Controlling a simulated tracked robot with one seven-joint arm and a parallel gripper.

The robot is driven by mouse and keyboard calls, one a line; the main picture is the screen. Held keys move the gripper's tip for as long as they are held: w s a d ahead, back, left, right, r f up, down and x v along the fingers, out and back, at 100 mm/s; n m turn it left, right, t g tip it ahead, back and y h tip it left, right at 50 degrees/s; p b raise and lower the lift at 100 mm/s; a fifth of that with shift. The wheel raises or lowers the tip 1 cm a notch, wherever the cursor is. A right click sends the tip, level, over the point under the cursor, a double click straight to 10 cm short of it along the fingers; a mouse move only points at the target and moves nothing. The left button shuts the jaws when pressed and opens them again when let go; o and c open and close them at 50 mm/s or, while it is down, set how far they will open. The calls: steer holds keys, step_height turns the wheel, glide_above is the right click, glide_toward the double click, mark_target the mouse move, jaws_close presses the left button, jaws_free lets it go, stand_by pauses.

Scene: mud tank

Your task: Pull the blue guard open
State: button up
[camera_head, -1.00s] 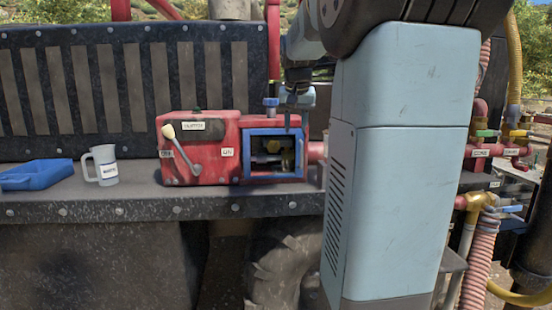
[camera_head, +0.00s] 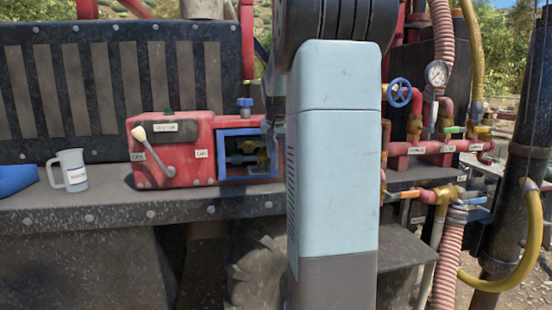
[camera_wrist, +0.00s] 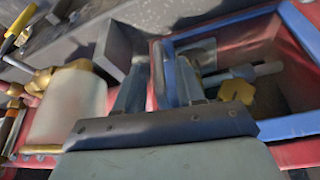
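The red machine box (camera_head: 190,140) stands on the dark ledge. Its blue-framed opening (camera_head: 221,160) shows a brass-coloured fitting inside. In the wrist view, the blue guard (camera_wrist: 169,72) appears as a curved blue edge with a clear-looking panel, standing at the left side of the opening. The opening's blue rim (camera_wrist: 300,25) lies to the right. My gripper (camera_wrist: 163,78) has its fingers apart, one on either side of the guard's blue edge. Whether they touch it is unclear. In the head view my arm hides the gripper and probably most of the guard.
A labelled jug (camera_head: 72,170) and a blue tray (camera_head: 14,179) are on the ledge at left. A handwheel (camera_head: 399,92), a gauge (camera_head: 436,73) and red pipes (camera_head: 430,148) stand right of my arm. A yellow fitting (camera_wrist: 50,80) is left of the fingers.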

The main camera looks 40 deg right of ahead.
steer(key=shift+x, duration=1.55)
steer(key=shift+c, duration=0.4)
jaws_close()
